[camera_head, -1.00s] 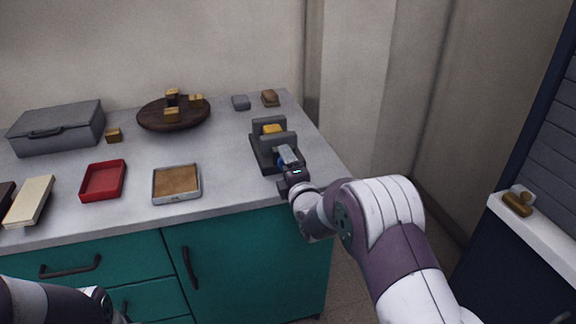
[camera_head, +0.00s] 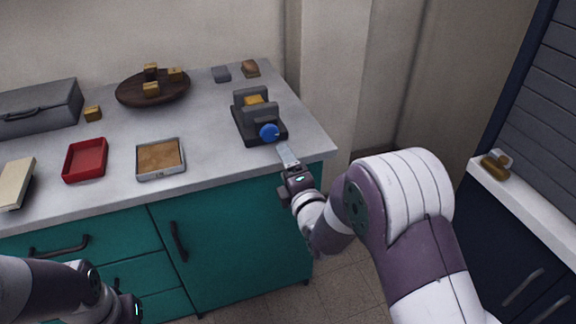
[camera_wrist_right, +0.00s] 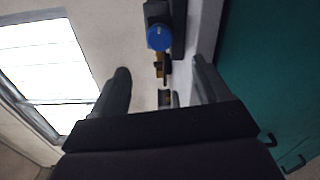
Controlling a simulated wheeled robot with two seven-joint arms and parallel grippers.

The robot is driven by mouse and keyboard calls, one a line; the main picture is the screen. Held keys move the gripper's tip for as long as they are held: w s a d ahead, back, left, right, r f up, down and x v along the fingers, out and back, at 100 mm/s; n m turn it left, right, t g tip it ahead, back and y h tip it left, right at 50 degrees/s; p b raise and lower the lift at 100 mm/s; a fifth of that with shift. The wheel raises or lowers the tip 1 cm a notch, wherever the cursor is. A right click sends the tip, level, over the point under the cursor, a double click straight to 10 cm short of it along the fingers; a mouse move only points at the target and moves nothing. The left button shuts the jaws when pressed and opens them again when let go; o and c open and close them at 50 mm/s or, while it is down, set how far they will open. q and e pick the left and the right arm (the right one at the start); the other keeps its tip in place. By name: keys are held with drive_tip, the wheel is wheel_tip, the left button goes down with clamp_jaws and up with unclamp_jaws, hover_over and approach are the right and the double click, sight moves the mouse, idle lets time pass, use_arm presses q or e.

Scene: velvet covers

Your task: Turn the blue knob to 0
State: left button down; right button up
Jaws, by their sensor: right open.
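The blue knob (camera_head: 269,132) is on the front of a dark grey device (camera_head: 259,118) near the right end of the counter. It also shows in the right wrist view (camera_wrist_right: 160,37), with a small pale mark on its face, too small to read. My right gripper (camera_head: 287,154) is just in front of and below the knob, apart from it. Its fingers (camera_wrist_right: 160,88) are open with nothing held between them. My left arm shows at the lower left; its gripper (camera_head: 130,308) is partly at the picture's bottom edge, and its jaws cannot be made out.
The counter (camera_head: 215,135) carries a round wooden board (camera_head: 128,97) with small blocks, a red tray (camera_head: 84,159), a cork-lined tray (camera_head: 160,158) and a grey case (camera_head: 40,108). Its right edge lies close to my right arm. A white ledge (camera_head: 530,210) stands at the right.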

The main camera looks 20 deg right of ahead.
drive_tip(key=shift+s, duration=0.25)
